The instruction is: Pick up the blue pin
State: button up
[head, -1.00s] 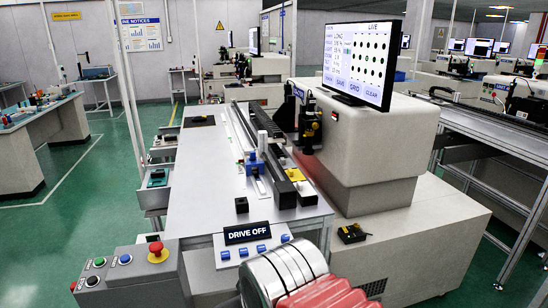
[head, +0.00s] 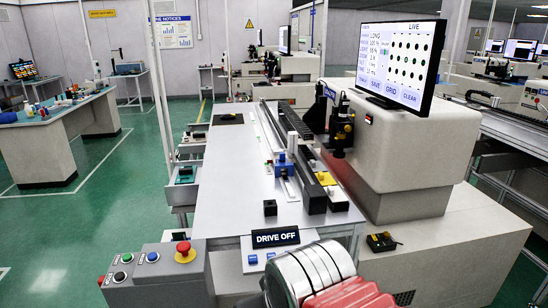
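A small blue piece with an upright part (head: 282,166) stands on the rail of the long grey bench (head: 228,190). I cannot tell whether it is the blue pin; no separate blue pin is clear at this size. My gripper's fingers do not show. A silver ribbed cylinder and a red ridged part, apparently of my own arm, fill the bottom edge right of centre, in front of the bench.
A control box with a red emergency button (head: 184,252) stands at the near left. A "DRIVE OFF" sign (head: 275,237) is at the bench's front. A machine with a screen (head: 402,62) stands right. Green floor (head: 110,210) is clear at left.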

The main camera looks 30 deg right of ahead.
aim_at(282, 155)
jog(key=i, duration=0.9)
jog(key=z, duration=0.05)
